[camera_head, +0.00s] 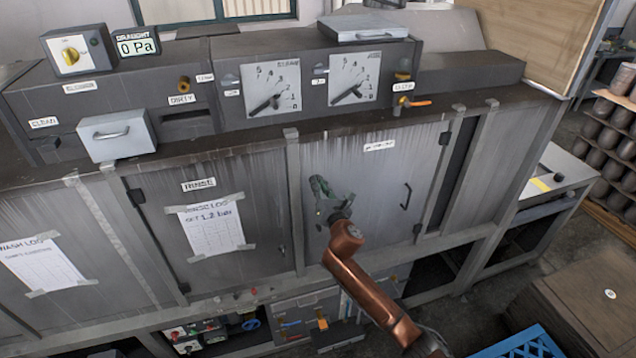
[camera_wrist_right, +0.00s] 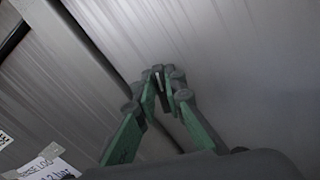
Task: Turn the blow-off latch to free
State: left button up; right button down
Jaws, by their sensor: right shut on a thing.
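My right gripper (camera_head: 320,188), with green fingers, reaches the left edge of the grey blow-off door (camera_head: 375,190). The door has a small white label near its top and a dark handle (camera_head: 405,196) at its right. In the right wrist view the fingertips (camera_wrist_right: 164,76) are close together on a small piece, the latch (camera_wrist_right: 158,77), at the door's edge. Most of the latch is hidden by the fingers, and how far it is turned cannot be told. The door looks closed. My left gripper is not in view.
A neighbouring door with a taped paper log (camera_head: 212,227) is at the left. Two dial gauges (camera_head: 272,88) and an orange-handled valve (camera_head: 412,102) sit above. A blue crate (camera_head: 520,345) and a brown box (camera_head: 595,305) stand at the lower right.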

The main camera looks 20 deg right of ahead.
jog(key=m, duration=0.4)
jog(key=f+m, duration=0.1)
jog(key=m, duration=0.4)
jog(key=d+m, duration=0.1)
jog(key=m, duration=0.4)
jog(key=shift+f, duration=0.2)
jog(key=shift+m, duration=0.3)
jog(key=c, duration=2)
grip_release()
